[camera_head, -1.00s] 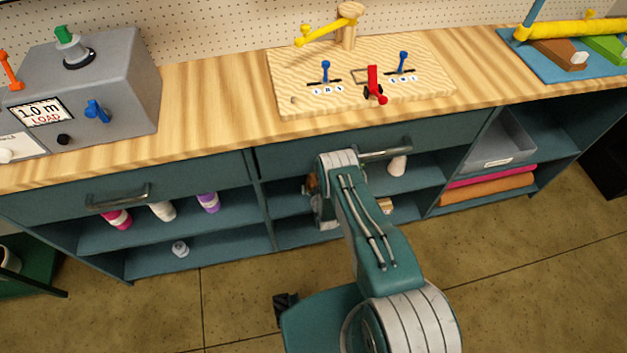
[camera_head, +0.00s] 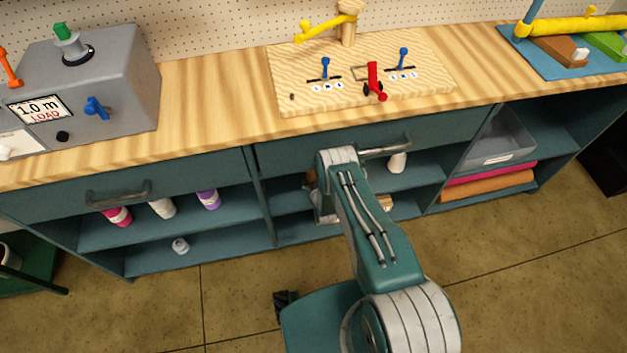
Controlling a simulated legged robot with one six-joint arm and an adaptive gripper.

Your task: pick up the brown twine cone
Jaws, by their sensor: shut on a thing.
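A small brown patch, the brown twine cone (camera_head: 311,179), shows at the left edge of my wrist, in front of the middle shelf bay. Most of it is hidden behind my arm. My gripper (camera_head: 321,203) is at the opening of that bay below the drawer, largely covered by my own wrist. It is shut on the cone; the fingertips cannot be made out.
A drawer handle (camera_head: 385,147) juts out just right of my wrist. Magenta (camera_head: 118,216), white (camera_head: 162,208) and purple (camera_head: 208,200) spools stand on the left shelf. A white cone (camera_head: 397,163) stands right of my arm. The floor in front is clear.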

